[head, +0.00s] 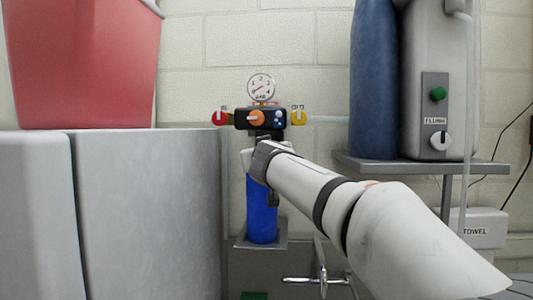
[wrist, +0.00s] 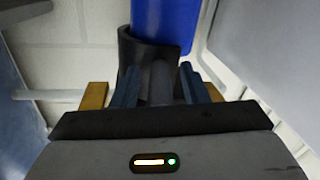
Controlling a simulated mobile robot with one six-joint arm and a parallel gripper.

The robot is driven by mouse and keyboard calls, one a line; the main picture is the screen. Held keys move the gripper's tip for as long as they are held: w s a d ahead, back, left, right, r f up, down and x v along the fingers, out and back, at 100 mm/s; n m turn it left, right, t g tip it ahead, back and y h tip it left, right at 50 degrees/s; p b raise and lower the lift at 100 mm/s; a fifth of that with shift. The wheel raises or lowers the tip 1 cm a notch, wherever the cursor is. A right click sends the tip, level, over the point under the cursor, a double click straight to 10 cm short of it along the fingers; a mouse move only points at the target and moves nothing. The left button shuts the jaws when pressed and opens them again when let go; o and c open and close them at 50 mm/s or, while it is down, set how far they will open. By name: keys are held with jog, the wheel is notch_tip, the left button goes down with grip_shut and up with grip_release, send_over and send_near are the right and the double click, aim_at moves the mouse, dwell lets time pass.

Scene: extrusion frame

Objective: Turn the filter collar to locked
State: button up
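The blue filter bowl (head: 262,212) hangs upright below the black valve block, with its lower end at a grey ledge. It also shows at the top of the wrist view (wrist: 168,20). The dark filter collar (wrist: 138,50) wraps around the bowl, and a grey tab (wrist: 161,82) stands out from it towards my gripper. My gripper (wrist: 160,84) has one blue finger on each side of the tab, with narrow gaps seen between fingers and tab. In the head view my gripper (head: 262,165) covers most of the collar. Any lock marking is hidden.
The valve block has an orange knob (head: 257,118), a red knob (head: 220,118), a yellow knob (head: 298,118) and a gauge (head: 261,87) above. A grey cabinet (head: 150,215) stands close on the left. A shelf (head: 420,168) with a blue cylinder (head: 374,80) is on the right.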

grip_shut()
jog(key=shift+d+f+b, duration=0.1)
jog(key=shift+d+b, duration=0.05)
jog(key=shift+b, duration=0.25)
